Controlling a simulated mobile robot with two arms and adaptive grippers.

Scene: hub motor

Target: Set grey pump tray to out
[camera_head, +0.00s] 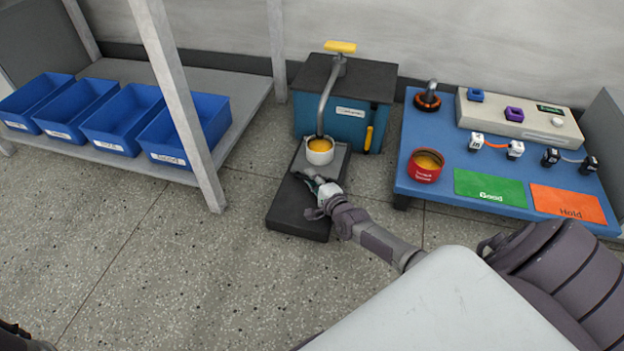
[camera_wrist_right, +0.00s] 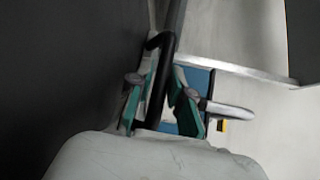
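The grey pump tray (camera_head: 290,208) is a long dark slab on the floor in front of the blue pump box (camera_head: 343,124). A white cup with yellow contents (camera_head: 320,152) stands on its lighter far part, under the bent metal spout. My right gripper (camera_head: 312,180) is over the middle of the tray. In the right wrist view its teal finger pads (camera_wrist_right: 163,72) lie on both sides of a black bar-shaped handle (camera_wrist_right: 157,95) and look closed on it near the tips. Contact is partly hidden.
A blue workbench (camera_head: 430,190) with a red cup (camera_head: 425,166), green and orange mats and several small parts stands at the right. A grey shelf (camera_head: 250,90) with blue bins (camera_head: 185,130) and a post is at the left. The speckled floor at front left is clear.

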